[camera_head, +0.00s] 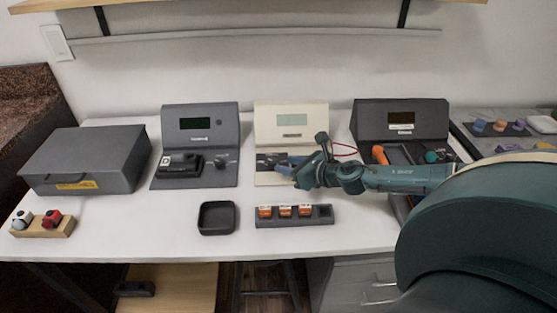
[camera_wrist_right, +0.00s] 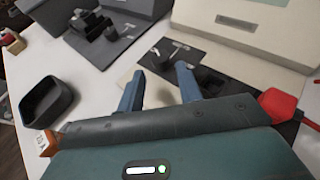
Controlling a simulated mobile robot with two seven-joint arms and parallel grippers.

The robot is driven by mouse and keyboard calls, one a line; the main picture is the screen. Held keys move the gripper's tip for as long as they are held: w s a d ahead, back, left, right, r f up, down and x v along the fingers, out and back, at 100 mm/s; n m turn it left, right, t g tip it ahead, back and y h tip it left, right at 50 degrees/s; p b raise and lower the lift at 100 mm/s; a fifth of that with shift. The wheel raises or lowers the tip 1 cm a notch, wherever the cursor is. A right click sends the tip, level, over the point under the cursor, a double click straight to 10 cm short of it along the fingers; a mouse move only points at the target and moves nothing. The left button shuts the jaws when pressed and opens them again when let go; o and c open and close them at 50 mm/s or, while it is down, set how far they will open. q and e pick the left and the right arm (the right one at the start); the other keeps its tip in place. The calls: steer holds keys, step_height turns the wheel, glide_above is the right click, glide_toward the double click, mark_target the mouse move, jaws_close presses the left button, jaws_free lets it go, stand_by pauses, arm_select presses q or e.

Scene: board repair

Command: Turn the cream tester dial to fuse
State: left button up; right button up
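The cream tester (camera_head: 291,119) stands at the back middle of the white table, with a pale screen on its upright face and a dark panel on its base. It also fills the top right of the right wrist view (camera_wrist_right: 235,32). My right gripper (camera_head: 284,168) reaches in from the right over the tester's base. In the right wrist view its two blue fingers (camera_wrist_right: 160,70) are apart with nothing between them, pointing at the dark panel (camera_wrist_right: 180,52). I cannot make out the dial or its setting; the gripper covers part of the base. My left gripper is not in view.
A grey tester (camera_head: 208,121) stands left of the cream one, a dark tester (camera_head: 429,116) right. In front lie an empty black tray (camera_head: 217,218) and a holder (camera_head: 325,222) with orange blocks. A grey case (camera_head: 85,158) is at left.

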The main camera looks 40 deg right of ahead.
mark_target(276, 163)
steer(key=shift+x, duration=2.25)
